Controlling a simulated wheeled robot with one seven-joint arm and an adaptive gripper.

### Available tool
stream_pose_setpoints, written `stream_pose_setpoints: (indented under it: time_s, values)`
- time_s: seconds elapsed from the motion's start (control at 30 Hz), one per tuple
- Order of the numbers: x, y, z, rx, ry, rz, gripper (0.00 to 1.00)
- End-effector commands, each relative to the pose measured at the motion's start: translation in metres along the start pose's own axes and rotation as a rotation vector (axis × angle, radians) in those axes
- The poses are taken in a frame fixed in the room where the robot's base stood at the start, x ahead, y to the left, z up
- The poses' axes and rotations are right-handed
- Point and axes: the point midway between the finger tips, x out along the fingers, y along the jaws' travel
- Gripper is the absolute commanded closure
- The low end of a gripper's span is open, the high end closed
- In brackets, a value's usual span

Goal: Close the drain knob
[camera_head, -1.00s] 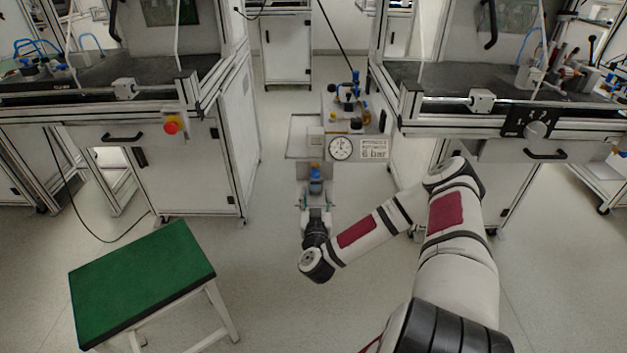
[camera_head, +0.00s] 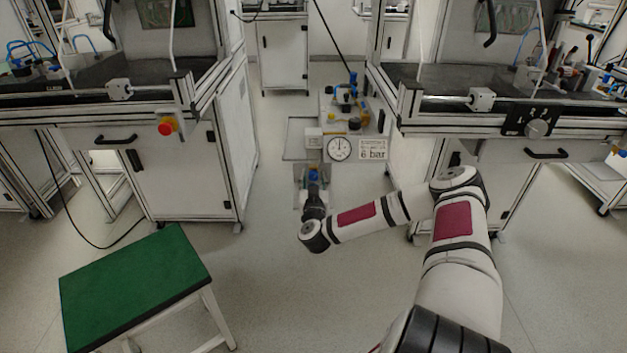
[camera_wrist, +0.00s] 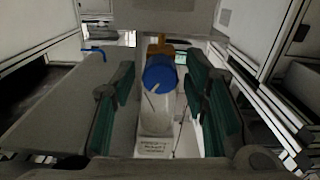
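A round blue knob (camera_wrist: 160,73) caps a pale cylinder in the wrist view and looks like the drain knob. In the head view, a blue part (camera_head: 313,175) shows low on the pneumatic unit, just beyond my gripper (camera_head: 313,192). In the wrist view my gripper (camera_wrist: 161,85) is open, with one green-padded finger on each side of the knob and cylinder. Gaps show between both fingers and the knob, and nothing is held. How far the knob lies beyond the fingertips is hard to tell.
The unit carries a round gauge (camera_head: 339,148) and a "6 bar" sign (camera_head: 373,149). White workbench cabinets stand left (camera_head: 190,170) and right (camera_head: 480,170). A green-topped stool (camera_head: 135,285) stands at front left. Floor between the stool and my arm is clear.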

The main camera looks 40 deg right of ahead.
Motion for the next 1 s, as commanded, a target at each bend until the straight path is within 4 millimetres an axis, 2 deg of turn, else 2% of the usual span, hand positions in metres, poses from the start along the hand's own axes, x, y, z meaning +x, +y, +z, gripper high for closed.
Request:
stream_pose_setpoints:
  time_s: [0.03,0.13,0.17,0.63,1.0]
  values:
    - [-0.0001,-0.0001,0.0,0.0,0.0,0.0,0.77]
    - [-0.0002,-0.0001,0.0,0.0,0.0,0.0,0.99]
    - [-0.0002,-0.0001,0.0,0.0,0.0,0.0,1.0]
    - [-0.0052,-0.0079,0.0069,0.071,-0.026,-0.014,1.0]
    - [-0.002,-0.0022,0.0014,0.133,-0.004,-0.005,1.0]
